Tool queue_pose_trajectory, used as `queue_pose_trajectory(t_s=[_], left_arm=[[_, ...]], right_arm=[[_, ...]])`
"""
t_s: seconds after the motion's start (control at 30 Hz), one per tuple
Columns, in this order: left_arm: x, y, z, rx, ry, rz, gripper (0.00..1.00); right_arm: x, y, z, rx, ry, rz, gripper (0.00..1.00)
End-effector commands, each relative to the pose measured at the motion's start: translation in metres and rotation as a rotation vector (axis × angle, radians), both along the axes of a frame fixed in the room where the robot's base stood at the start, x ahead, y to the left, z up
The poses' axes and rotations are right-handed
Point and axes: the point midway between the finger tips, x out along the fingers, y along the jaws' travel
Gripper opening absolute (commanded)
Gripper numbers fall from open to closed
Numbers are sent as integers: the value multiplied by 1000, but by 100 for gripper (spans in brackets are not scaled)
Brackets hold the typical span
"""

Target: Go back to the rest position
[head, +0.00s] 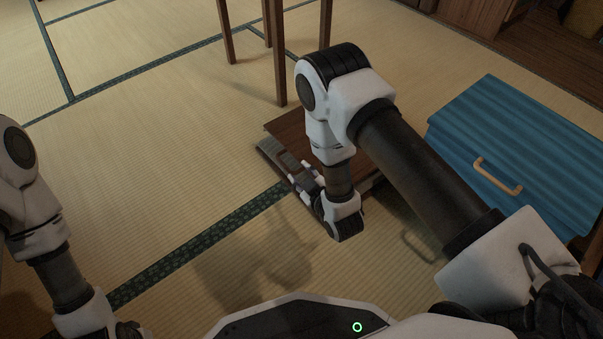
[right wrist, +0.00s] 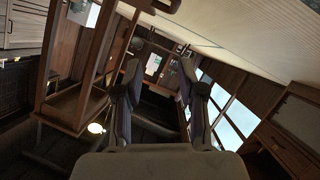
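My right arm reaches out from the lower right in the head view, bends at the elbow and hangs down to the wrist. My right gripper (head: 287,162) is small and partly blends with the dark wood behind it. In the right wrist view its two fingers (right wrist: 161,75) stand apart, with nothing held between them. My left arm (head: 62,275) hangs at the lower left edge of the head view. Its gripper is outside the picture.
A low brown wooden piece (head: 290,127) lies behind my right forearm. A blue box (head: 515,130) with a wooden handle (head: 497,177) stands at the right. Wooden legs (head: 279,60) rise at the top. The tatami (head: 150,150) at the left is clear.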

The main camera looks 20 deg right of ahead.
Motion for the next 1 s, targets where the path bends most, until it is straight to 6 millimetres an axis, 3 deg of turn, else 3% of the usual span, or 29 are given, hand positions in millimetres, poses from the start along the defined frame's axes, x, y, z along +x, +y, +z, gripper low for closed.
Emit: queue_pose_trajectory(t_s=[0.4, 0.47, 0.6, 0.67, 0.73, 0.83, 1.0], left_arm=[[0, 0, 3, 0, 0, 0, 43], [0, 0, 13, 0, 1, 0, 43], [-1, 0, 63, 0, 4, -1, 43], [-3, 0, 91, 0, 6, -3, 43], [-4, -1, 120, -1, 10, -5, 43], [-6, -1, 135, -2, 15, -6, 43], [-8, -2, 138, -3, 22, -7, 43]], right_arm=[[1, 0, 3, 0, -1, 0, 39], [2, -1, 14, 0, -4, -3, 39], [-4, -21, 68, 1, 19, -45, 39], [-25, -36, 84, 6, 116, -80, 39], [-67, -53, 90, 45, 316, -144, 39], [-133, -65, 79, 116, 595, -242, 39], [-228, -68, 68, 204, 958, -396, 39]])
